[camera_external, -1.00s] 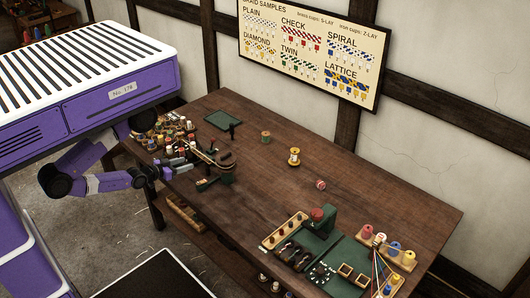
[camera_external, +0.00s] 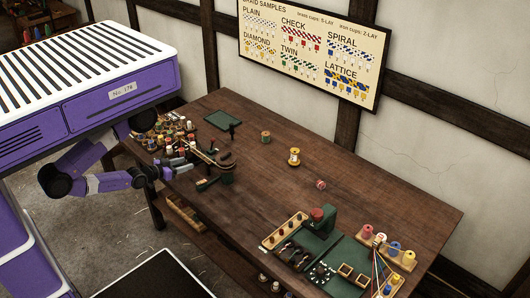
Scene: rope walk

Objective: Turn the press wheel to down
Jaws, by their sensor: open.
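My gripper (camera_external: 183,163) is at the left end of the workbench, near the spools and beside a dark green fixture (camera_external: 227,173) with a tan curved bar. Its fingers are small here; it is open and I see nothing between them. Whether it touches the fixture I cannot tell. A green machine (camera_external: 321,226) with a round red top (camera_external: 316,214) stands at the bench's front right, well away from my gripper. I cannot tell for sure which of these carries the press wheel, nor read its setting.
The wooden workbench (camera_external: 270,195) has clear room in its middle. A yellow spool (camera_external: 294,157), a small green-and-tan spool (camera_external: 266,137) and a red-and-white ball (camera_external: 321,184) stand there. A green tray (camera_external: 222,120) lies at the back left. A rack of coloured cones (camera_external: 388,247) is at the right.

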